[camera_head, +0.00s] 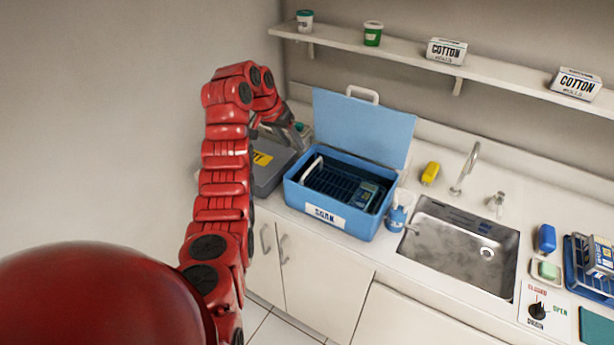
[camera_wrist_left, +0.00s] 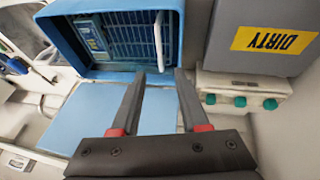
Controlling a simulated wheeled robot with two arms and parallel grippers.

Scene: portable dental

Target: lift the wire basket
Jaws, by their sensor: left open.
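The dark wire basket (camera_head: 337,188) sits inside the open blue SOAK tub (camera_head: 318,214) on the counter. A white handle (camera_head: 312,168) rises at the basket's left end. In the left wrist view the basket (camera_wrist_left: 130,40) shows with its handle (camera_wrist_left: 159,40) standing beyond the gap between my fingers. My left gripper (camera_head: 299,147) is above the tub's left back corner, pointing down. Its two fingers (camera_wrist_left: 160,74) are apart with nothing between them. A blue-framed item (camera_head: 367,194) lies in the basket's right part. My right gripper is not in view.
The tub's raised blue lid (camera_head: 362,127) stands behind it. A grey box with a yellow DIRTY label (camera_wrist_left: 272,40) is close on the left. A small blue bottle (camera_head: 397,214) and the sink (camera_head: 462,245) are to the right. A shelf (camera_head: 405,47) runs above.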

